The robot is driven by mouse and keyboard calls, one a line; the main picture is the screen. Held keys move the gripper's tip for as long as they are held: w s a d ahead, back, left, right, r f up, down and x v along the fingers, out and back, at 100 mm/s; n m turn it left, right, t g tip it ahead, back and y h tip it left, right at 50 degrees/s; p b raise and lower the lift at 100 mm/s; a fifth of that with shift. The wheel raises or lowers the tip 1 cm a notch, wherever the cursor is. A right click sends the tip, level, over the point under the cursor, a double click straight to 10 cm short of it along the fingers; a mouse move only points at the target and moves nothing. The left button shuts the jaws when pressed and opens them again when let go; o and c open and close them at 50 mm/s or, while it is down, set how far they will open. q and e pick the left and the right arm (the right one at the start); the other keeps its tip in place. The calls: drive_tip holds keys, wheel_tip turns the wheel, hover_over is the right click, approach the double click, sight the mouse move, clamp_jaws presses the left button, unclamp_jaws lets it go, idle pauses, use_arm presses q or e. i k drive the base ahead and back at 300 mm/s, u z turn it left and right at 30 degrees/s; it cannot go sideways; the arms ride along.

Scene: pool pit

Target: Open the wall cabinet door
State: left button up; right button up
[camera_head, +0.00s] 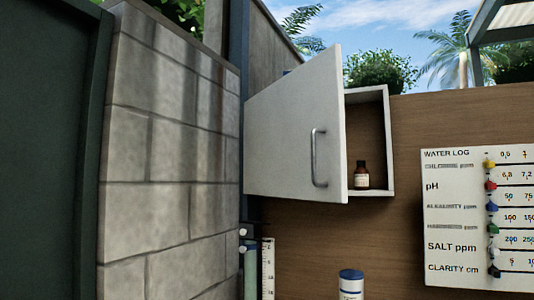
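The wall cabinet (391,150) is a white box on the brown wooden wall. Its white door (280,135) stands open, swung out to the left, with a metal bar handle (317,158) near its free edge. A small brown bottle (361,175) with a pale label stands on the cabinet floor. The left part of the cabinet's inside is hidden behind the door. Neither of my grippers shows in the head view.
A grey block wall (165,160) stands close on the left, beside a dark green panel (45,150). A water log board (478,220) with coloured markers is on the right. A blue-capped white container (351,286) and a ruler-like strip (268,270) are below.

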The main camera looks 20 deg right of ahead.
sight(295, 145)
drive_tip(key=i, duration=0.4)
drive_tip(key=z, duration=1.1)
